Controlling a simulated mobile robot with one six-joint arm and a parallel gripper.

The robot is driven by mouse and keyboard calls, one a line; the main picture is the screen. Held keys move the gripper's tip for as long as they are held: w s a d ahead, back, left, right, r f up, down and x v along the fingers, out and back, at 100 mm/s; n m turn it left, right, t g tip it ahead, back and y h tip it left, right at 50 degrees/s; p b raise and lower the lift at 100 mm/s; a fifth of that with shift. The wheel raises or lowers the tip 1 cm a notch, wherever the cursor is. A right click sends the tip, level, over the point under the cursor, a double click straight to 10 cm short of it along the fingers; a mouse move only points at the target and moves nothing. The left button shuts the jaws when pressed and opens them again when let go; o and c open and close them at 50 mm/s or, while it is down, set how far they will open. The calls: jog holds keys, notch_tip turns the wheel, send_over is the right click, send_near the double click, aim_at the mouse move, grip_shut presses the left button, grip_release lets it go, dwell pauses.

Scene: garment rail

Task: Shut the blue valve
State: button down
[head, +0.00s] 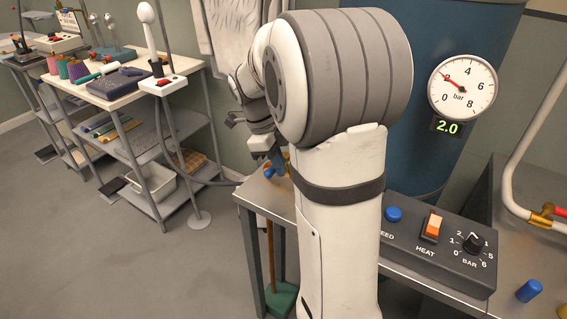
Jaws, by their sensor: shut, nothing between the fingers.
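A small blue part (269,172), perhaps the blue valve's handle, shows at the back left of the bench beside a brass-coloured piece. My arm hides most of what is around it. My gripper (270,157) is shut and empty, pointing down just above the blue part. I cannot tell whether it touches it. At the right edge, a brass valve (541,216) with a red handle sits on a pipe.
A blue tank with a pressure gauge (462,87) reading about 2 bar stands behind my arm. A control box (433,247) with a blue button, an orange switch and a dial is on the bench. A blue cylinder (528,290) stands at right. Shelves (140,90) are at left.

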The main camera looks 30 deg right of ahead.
jog(key=shift+w, duration=0.1)
jog(key=shift+f, duration=0.1)
jog(key=shift+s+d+f+b, duration=0.2)
jog(key=shift+s+d+b, duration=0.2)
jog(key=shift+s, duration=0.2)
jog(key=shift+s+d+f+b, duration=0.25)
jog(key=shift+s+d, duration=0.1)
jog(key=shift+s, duration=0.25)
jog(key=shift+s+d+r, duration=0.25)
jog(key=shift+s+r, duration=0.2)
jog(key=shift+r, duration=0.1)
jog(key=p+v, duration=0.1)
jog(key=v, duration=0.8)
jog(key=shift+d, duration=0.2)
jog(key=shift+w+r, duration=0.1)
jog(key=shift+w, duration=0.1)
